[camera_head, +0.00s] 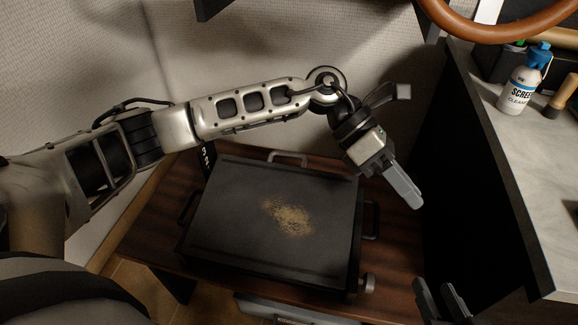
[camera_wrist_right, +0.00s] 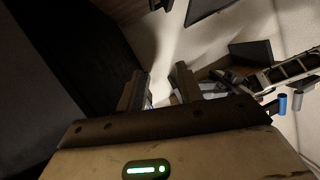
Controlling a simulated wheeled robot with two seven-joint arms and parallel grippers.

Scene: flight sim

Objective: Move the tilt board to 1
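The tilt board (camera_head: 235,225) is a dark, flat-topped box on a brown wooden table, with a patch of tan grains (camera_head: 288,217) on its top. Small white marks (camera_head: 205,156) stand by its far left corner; I cannot read them. A metal knob (camera_head: 368,283) sits at its near right corner. My left gripper (camera_head: 410,192) hangs beyond the board's right edge, apart from it; its fingers overlap in view, so its opening is unclear. My right gripper (camera_head: 443,302) is low at the right, beside the dark cabinet. In the right wrist view its two fingers (camera_wrist_right: 160,90) stand apart with nothing held.
Handles (camera_head: 288,158) stick out around the board. A dark cabinet side (camera_head: 470,190) rises at the right, with a light counter holding a screen cleaner bottle (camera_head: 521,82). A brown ring-shaped rim (camera_head: 500,32) hangs at top right. A pale padded wall lies behind.

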